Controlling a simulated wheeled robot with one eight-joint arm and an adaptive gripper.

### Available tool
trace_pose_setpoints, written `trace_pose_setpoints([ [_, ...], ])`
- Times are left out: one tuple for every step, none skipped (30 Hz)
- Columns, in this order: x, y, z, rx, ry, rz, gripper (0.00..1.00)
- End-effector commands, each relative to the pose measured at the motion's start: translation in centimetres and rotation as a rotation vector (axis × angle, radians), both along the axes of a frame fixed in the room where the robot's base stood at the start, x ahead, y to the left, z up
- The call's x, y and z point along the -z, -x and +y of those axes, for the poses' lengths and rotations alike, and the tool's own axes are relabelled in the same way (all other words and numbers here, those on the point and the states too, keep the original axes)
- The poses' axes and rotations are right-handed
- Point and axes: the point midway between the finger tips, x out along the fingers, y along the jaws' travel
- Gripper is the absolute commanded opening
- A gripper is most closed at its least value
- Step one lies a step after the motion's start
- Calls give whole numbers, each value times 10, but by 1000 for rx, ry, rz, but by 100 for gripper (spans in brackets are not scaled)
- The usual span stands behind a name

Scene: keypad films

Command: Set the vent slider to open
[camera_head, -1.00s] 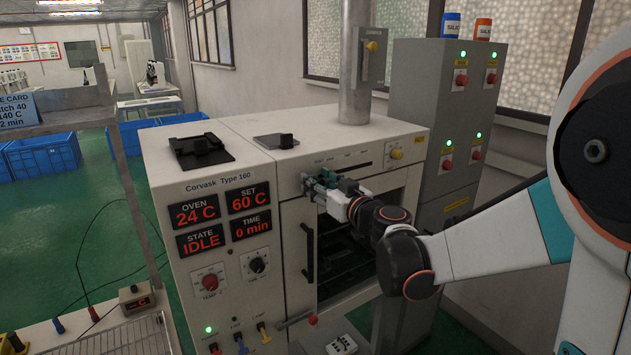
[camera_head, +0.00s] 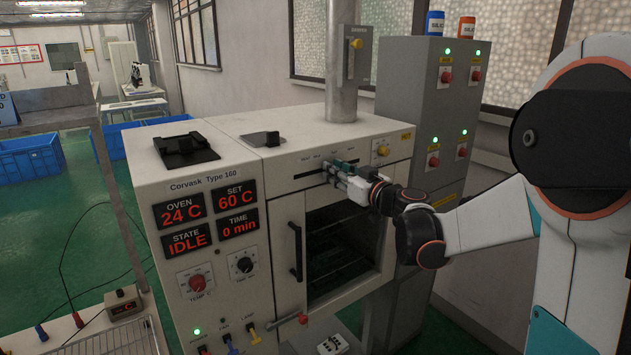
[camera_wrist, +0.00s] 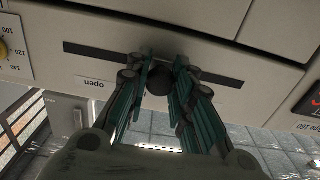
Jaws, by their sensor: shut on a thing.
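The vent slider is a round black knob (camera_wrist: 158,80) at a dark horizontal slot (camera_wrist: 220,75) in the oven's upper front panel. In the wrist view, my gripper (camera_wrist: 162,65) has its green-padded fingers on both sides of the knob, shut on it. An "open" label (camera_wrist: 96,83), upside down, is left of the knob, toward that end. In the head view, my gripper (camera_head: 337,171) is at the panel and hides the knob.
The oven (camera_head: 228,165) reads IDLE and 24 C. A yellow dial (camera_head: 382,151) is right of the slot. Below are the dark oven window (camera_head: 340,245) and a vertical black handle (camera_head: 297,251). A grey cabinet (camera_head: 425,120) stands behind on the right.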

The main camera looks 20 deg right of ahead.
Motion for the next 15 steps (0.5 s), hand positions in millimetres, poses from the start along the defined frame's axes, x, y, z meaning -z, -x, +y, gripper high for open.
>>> trace_pose_setpoints([
  [1, -5, -17, 5, -1, 0, 0],
  [1, -7, -25, 6, -1, 0, 0],
  [1, -10, -34, 4, -1, 0, 0],
  [1, -13, -41, 5, -1, 0, 0],
  [1, -15, -47, 4, -1, 0, 0],
  [1, -17, -55, 3, -1, 0, 0],
  [1, -19, -61, 4, -1, 0, 0],
  [1, -21, -66, 3, -1, 0, 0],
  [1, -23, -72, 2, -1, 0, 0],
  [1, -24, -76, 2, -1, 0, 0],
  [1, -26, -80, 2, -1, 0, 0],
  [1, -27, -85, 2, -1, 0, 0],
  [0, -28, -87, 1, -1, 0, 0],
  [0, -29, -89, 0, -1, 0, 0],
  [0, -30, -92, 0, -1, 0, 0],
])
